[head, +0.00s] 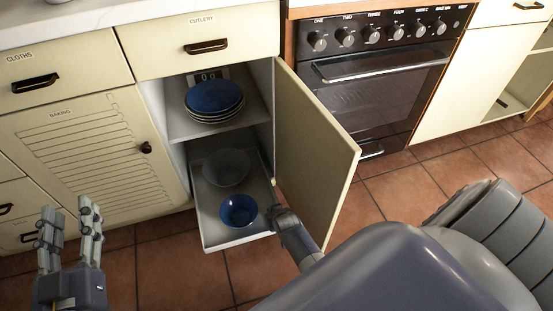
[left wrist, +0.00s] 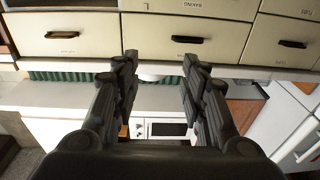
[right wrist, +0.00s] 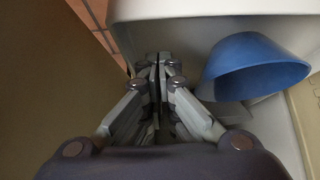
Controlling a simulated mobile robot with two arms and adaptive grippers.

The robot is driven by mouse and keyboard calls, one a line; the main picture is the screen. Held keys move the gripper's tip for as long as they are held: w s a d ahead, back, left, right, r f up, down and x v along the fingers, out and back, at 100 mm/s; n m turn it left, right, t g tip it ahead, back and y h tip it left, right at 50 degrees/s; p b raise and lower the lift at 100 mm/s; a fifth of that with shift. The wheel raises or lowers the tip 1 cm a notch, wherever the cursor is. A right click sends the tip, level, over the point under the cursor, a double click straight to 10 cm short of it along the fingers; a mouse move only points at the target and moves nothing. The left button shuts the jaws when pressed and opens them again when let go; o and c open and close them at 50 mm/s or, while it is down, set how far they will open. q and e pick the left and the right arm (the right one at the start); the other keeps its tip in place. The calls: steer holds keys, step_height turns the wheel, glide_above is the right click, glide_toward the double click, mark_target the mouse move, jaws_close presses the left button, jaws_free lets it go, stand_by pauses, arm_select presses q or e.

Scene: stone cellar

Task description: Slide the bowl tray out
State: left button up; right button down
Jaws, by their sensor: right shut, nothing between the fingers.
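The bowl tray (head: 214,237) is a light pull-out tray low in the open cabinet, and its front part sticks out past the cabinet front. A blue bowl (head: 238,210) stands near its front and a grey bowl (head: 226,167) stands behind. My right gripper (head: 276,212) is at the tray's front right corner, shut and empty. In the right wrist view its closed fingers (right wrist: 158,62) are beside the tray wall (right wrist: 200,10), left of the blue bowl (right wrist: 255,65); I cannot tell if they touch the tray. My left gripper (head: 70,212) is open and empty, in front of the baking cabinet.
The cabinet door (head: 315,150) stands open just right of the tray and my right gripper. A stack of blue plates (head: 214,97) sits on the shelf above. An oven (head: 375,85) is further right. Tiled floor (head: 165,262) is free in front of the tray.

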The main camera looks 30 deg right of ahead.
steer(key=shift+p+v, duration=0.55)
steer(key=shift+v, duration=0.3)
arm_select(q)
steer(key=s+a+f+g+y+p, duration=0.1)
steer(key=s+a+f+g+y, duration=0.2)
steer(key=f+g, duration=0.65)
steer(key=s+a+f+g+y+p, duration=0.1)
steer(key=s+a+f+g+p, duration=0.1)
steer(key=s+f, duration=0.7)
steer(key=s+a+g, duration=0.1)
steer(key=s+g, duration=0.1)
steer(key=shift+s+a+f+n+p, duration=0.15)
steer(key=shift+s+a+n+p, duration=0.1)
steer(key=shift+s+n+p, duration=0.15)
arm_select(e)
steer(key=v, duration=0.6)
steer(key=shift+s, duration=0.2)
steer(key=shift+r, duration=0.25)
